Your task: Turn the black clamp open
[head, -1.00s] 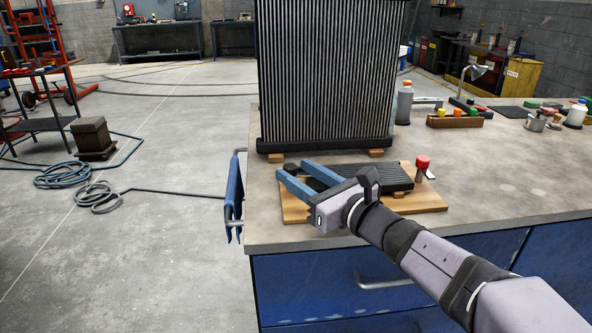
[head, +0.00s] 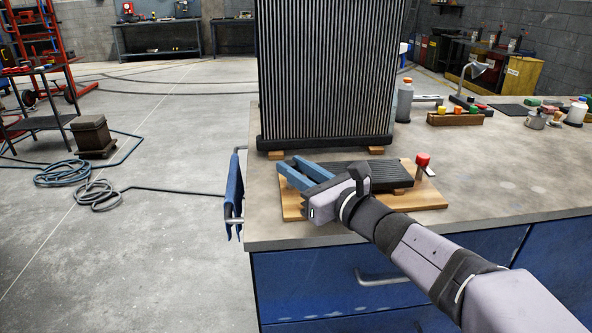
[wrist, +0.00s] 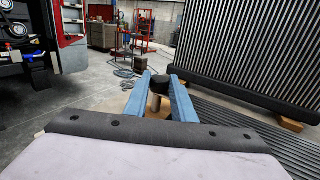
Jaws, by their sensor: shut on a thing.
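The black clamp (wrist: 159,84) shows in the wrist view as a dark rounded head on a grey post, standing between the two blue fingers. My gripper (wrist: 158,80) is shut on it, one finger on each side. In the head view my gripper (head: 288,165) reaches low over the wooden board (head: 420,197), fingers pointing to the back left. The clamp is mostly hidden there by the fingers. How far it is turned cannot be told.
A black ribbed plate (head: 391,173) and a red-topped peg (head: 422,161) are on the board. A tall finned radiator (head: 327,75) stands on wooden blocks just behind. The bench's left edge is close, with a blue cloth (head: 235,195) on a rail.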

